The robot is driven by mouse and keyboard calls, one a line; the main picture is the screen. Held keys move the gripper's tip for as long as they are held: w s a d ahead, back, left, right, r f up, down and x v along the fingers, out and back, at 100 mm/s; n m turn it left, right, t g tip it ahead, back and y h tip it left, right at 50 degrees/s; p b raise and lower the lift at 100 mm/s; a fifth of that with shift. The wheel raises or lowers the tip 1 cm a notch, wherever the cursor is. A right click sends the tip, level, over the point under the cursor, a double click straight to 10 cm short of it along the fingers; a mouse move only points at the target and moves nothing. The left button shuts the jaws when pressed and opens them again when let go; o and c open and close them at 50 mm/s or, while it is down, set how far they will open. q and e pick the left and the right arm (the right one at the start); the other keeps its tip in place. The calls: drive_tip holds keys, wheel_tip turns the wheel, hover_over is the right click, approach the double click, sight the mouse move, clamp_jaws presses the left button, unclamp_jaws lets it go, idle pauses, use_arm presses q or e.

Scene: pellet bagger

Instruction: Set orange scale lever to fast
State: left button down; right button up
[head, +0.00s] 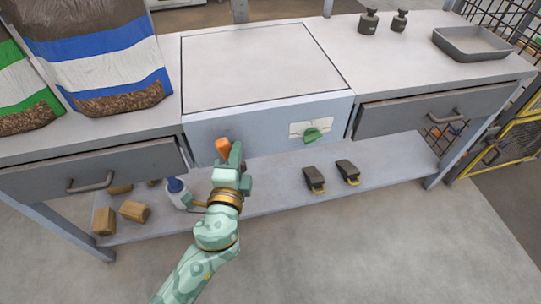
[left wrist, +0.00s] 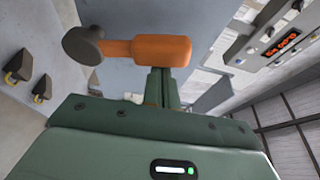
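The orange scale lever (head: 222,146) is on the front of the white scale box, left of its middle. In the left wrist view the lever (left wrist: 160,50) lies sideways, its dark round end at the left. My left gripper (head: 236,155) is right at the lever, hiding part of it in the head view. In the left wrist view the gripper's fingers (left wrist: 161,80) are together, with their tips at the lever's lower edge. The lever does not show between them; whether they touch it is unclear. My right gripper is not in view.
A green lever (head: 312,135) sits on a pale plate at the box's right front. Drawers (head: 430,108) flank the box. The lower shelf holds a bottle (head: 178,193), wooden blocks (head: 134,211) and two dark pedals (head: 314,179). Filled bags (head: 95,50) stand at left.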

sight(224, 154)
use_arm(q)
drive_tip(key=shift+s+a+f, duration=0.1)
drive_tip(key=shift+s+a, duration=0.1)
drive_tip(key=shift+a, duration=0.45)
drive_tip(key=shift+s+a+f, duration=0.1)
drive_tip(key=shift+s+a, duration=0.1)
drive_tip(key=shift+a, duration=0.4)
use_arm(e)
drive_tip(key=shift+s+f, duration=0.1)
use_arm(q)
drive_tip(key=shift+a+f, duration=0.1)
drive_tip(key=shift+a, duration=0.1)
